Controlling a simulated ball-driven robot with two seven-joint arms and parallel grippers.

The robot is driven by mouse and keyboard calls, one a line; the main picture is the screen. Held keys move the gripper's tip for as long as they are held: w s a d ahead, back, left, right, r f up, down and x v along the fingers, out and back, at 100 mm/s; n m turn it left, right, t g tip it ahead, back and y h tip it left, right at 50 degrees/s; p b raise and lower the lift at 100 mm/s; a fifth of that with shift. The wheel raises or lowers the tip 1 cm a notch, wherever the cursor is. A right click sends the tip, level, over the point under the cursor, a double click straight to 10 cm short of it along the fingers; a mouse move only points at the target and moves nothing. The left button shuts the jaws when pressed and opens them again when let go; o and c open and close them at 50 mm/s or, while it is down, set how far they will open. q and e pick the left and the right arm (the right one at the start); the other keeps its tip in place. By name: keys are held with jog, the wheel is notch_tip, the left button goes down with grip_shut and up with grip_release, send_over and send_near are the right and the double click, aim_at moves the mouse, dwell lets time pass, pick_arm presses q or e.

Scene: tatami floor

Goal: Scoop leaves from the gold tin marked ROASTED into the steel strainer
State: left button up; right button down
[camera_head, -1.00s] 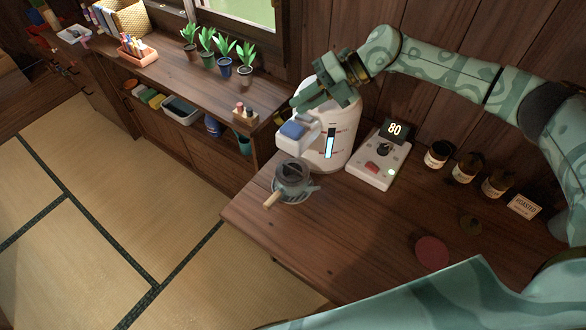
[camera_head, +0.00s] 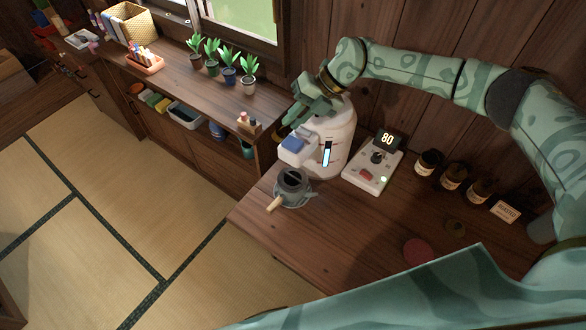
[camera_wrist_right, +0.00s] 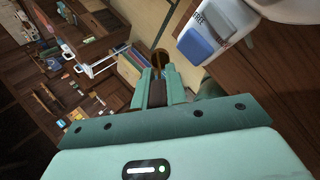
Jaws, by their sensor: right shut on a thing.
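My right gripper (camera_head: 290,122) is beside the white dispenser's upper left side, above the table. In the right wrist view its fingers (camera_wrist_right: 160,84) are closed around a dark brown thing (camera_wrist_right: 157,94), with a brown ring-like end (camera_wrist_right: 160,60) beyond the tips; it may be a scoop. A grey pot (camera_head: 293,187) with a pale wooden handle stands at the table's left edge. Its top is dark, and I cannot tell whether the steel strainer is in it. A card (camera_head: 506,211) reading ROASTED stands at the right. A small olive-gold round thing (camera_head: 455,226) lies near it; I cannot tell if it is the tin or a lid. My left gripper is out of view.
The white dispenser (camera_head: 338,150) with a blue button (camera_head: 294,144) is close to my right gripper. A control box (camera_head: 370,175) shows 80. Dark labelled jars (camera_head: 453,176) stand along the wall. A pink-red disc (camera_head: 418,251) lies in front. Potted plants (camera_head: 228,75) line the shelf.

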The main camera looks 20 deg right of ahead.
aim_at(278, 132)
jog(key=a+p, duration=0.1)
jog(key=p, duration=0.1)
jog(key=a+r+h+p, duration=0.1)
jog(key=p, duration=0.1)
jog(key=shift+w+a+h, duration=0.15)
jog(key=shift+w+h, duration=0.05)
jog(key=shift+h, duration=0.1)
jog(key=shift+a+f+h, duration=0.7)
jog(key=shift+a+f, duration=0.35)
jog(key=shift+f, duration=0.15)
jog(key=w+a+f+g+h+b, duration=0.1)
jog(key=a+f+h+b, duration=0.3)
jog(key=f+b, duration=0.7)
jog(key=shift+a+f+h, duration=0.4)
jog(key=shift+a+f, duration=0.1)
jog(key=shift+a, duration=0.65)
